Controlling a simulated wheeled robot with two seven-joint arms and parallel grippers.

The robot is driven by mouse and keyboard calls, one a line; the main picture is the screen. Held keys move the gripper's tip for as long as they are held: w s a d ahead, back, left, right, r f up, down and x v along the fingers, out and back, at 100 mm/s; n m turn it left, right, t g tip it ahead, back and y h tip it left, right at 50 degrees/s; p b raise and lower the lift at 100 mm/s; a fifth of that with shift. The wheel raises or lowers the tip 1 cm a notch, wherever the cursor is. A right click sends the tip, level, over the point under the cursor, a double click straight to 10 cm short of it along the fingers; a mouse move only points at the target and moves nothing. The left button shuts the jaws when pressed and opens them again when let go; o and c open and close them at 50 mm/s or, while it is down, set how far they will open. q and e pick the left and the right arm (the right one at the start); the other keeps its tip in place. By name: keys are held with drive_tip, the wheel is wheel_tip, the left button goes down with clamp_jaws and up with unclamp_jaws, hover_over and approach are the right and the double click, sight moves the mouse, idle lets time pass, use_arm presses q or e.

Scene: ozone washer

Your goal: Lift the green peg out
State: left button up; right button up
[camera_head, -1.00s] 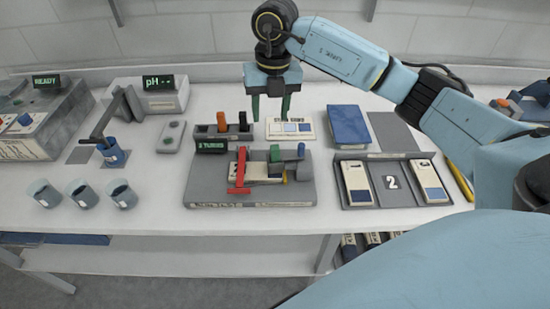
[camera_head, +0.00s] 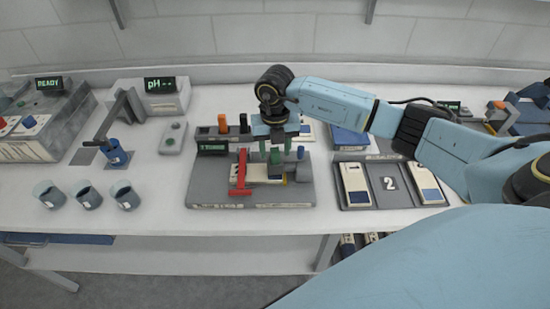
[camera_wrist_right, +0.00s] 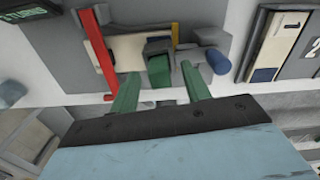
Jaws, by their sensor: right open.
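The green peg (camera_wrist_right: 159,71) stands in the fixture on the grey base plate (camera_head: 215,197), between the red clamp (camera_head: 241,175) and the blue peg (camera_head: 300,152). In the head view it shows only partly, below my right gripper (camera_head: 276,151). The right gripper points down over the fixture, fingers apart. In the right wrist view the two green fingertips (camera_wrist_right: 160,82) lie on either side of the green peg, apart from it. The blue peg (camera_wrist_right: 214,60) is just right of the right finger. My left gripper is not in view.
A rack with an orange peg (camera_head: 222,124) and a black peg stands behind the plate. A tray marked 2 (camera_head: 388,183) is to the right. Several beakers (camera_head: 88,197) stand at the left. The table front is clear.

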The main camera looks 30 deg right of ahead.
drive_tip(key=shift+f, duration=0.45)
clamp_jaws()
drive_tip(key=shift+r, duration=0.1)
wheel_tip(320, 180, up, 10)
drive_tip(key=shift+f+b, duration=0.1)
drive_tip(key=shift+b, duration=0.55)
wheel_tip(320, 180, up, 8)
drive_tip(key=p, duration=0.5)
drive_tip(key=shift+f, duration=0.2)
idle(0.5)
